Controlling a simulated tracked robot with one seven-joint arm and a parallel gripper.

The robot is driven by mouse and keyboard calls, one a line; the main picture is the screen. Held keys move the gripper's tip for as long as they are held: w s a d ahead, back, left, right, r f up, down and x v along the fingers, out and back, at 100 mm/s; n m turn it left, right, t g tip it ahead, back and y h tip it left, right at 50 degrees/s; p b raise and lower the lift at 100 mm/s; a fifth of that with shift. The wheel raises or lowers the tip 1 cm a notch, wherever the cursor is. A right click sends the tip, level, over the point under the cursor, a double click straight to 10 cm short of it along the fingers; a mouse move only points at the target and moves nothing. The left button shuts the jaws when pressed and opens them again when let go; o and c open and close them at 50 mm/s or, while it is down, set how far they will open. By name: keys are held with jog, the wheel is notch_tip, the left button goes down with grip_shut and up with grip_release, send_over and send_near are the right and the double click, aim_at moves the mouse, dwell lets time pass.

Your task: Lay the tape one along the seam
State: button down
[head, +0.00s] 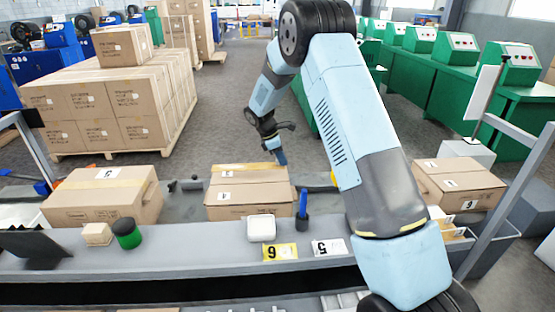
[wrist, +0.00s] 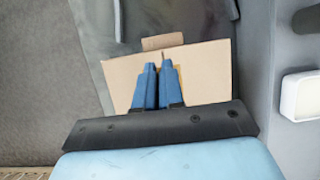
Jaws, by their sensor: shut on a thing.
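The middle cardboard box (head: 248,195) stands on the grey conveyor, with white labels on it. A yellowish tape strip (head: 245,167) shows across its top, toward the far side. My gripper (head: 282,159) is at the right end of that strip, low over the box. In the wrist view, the blue fingers of my gripper (wrist: 158,68) point at the box top (wrist: 208,72), close together with a narrow gap. A small orange-yellow sliver shows beside the right finger. The fingers hide most of what they hold, which appears to be the tape.
Closed boxes stand at left (head: 105,195) and right (head: 455,185). The front ledge bears a green-and-black roll (head: 127,234), a white container (head: 261,228), a blue item in a dark holder (head: 302,208), a yellow card (head: 280,252) and a white card (head: 329,247).

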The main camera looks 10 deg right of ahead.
aim_at(286, 182)
jog(key=shift+d, duration=0.1)
dwell(0.3)
jog(key=shift+f, duration=3.9)
jog(key=c, duration=1.2)
grip_release()
jog(key=shift+o, duration=0.2)
jog(key=v, duration=1.3)
jog(key=shift+a+r, duration=0.2)
jog(key=shift+r, duration=0.05)
